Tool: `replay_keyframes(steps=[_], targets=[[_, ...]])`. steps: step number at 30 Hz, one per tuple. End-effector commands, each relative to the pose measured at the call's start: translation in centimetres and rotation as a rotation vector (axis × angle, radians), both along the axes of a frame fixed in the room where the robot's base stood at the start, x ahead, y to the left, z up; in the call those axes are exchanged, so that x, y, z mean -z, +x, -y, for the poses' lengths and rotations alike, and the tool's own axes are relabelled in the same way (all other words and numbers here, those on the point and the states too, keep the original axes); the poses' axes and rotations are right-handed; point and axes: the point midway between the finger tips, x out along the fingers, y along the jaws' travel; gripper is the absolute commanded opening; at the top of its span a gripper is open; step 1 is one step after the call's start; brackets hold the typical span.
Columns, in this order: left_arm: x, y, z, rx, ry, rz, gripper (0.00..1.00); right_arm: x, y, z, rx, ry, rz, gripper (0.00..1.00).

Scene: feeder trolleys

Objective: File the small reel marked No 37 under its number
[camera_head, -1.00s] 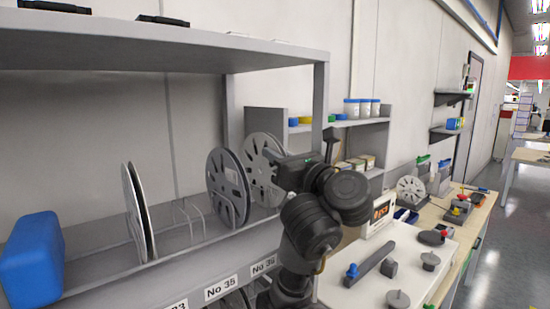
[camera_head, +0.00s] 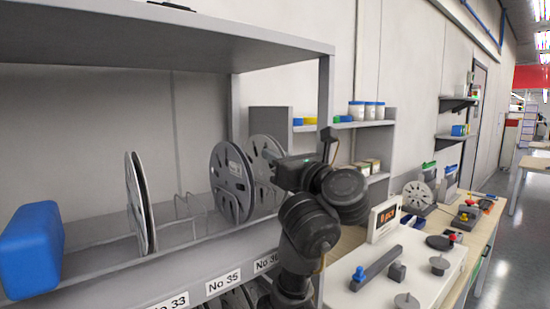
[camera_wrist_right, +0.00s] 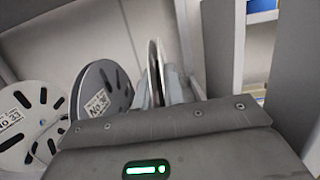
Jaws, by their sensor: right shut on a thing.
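My right gripper (camera_head: 290,170) is at the right end of the shelf rack and is shut on a pale grey reel (camera_head: 261,152). In the right wrist view this reel (camera_wrist_right: 153,72) stands upright and edge-on between the fingers, so its number cannot be read. In the head view it is partly behind the gripper and the dark reel. The dark grey reel (camera_head: 230,182) stands upright just to its left; its label in the wrist view is not clearly legible. Shelf labels read No 33 (camera_head: 168,302) and No 35 (camera_head: 222,282); a further label (camera_head: 266,262) is partly covered. My left gripper is out of view.
Thin pale reels (camera_head: 141,203) stand further left, one marked No 33 in the wrist view (camera_wrist_right: 18,118). Wire dividers (camera_head: 188,207) stand in the gap between. A blue block (camera_head: 33,250) is at the left end. The shelf's upright post (camera_head: 326,100) and upper board are close to my right arm.

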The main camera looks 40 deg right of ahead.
Motion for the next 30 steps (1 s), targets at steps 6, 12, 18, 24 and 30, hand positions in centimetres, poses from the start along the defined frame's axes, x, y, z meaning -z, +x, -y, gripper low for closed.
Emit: replay_keyframes(steps=[6, 12, 18, 24, 30], targets=[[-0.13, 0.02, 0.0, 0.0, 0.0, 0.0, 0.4, -0.02, -0.04, -0.01, 0.0, 0.001, 0.0, 0.0], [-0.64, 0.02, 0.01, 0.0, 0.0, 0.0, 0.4, 0.11, -0.18, -0.02, 0.0, 0.002, -0.001, 0.0], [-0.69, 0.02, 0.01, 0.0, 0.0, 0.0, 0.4, 0.31, -0.29, -0.03, 0.0, 0.001, 0.0, 0.0], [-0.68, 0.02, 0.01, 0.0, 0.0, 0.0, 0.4, 0.31, -0.29, -0.02, 0.0, 0.0, 0.0, 0.24], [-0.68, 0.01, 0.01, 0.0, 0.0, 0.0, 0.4, 0.31, -0.29, -0.02, 0.0, 0.0, 0.0, 0.37]])
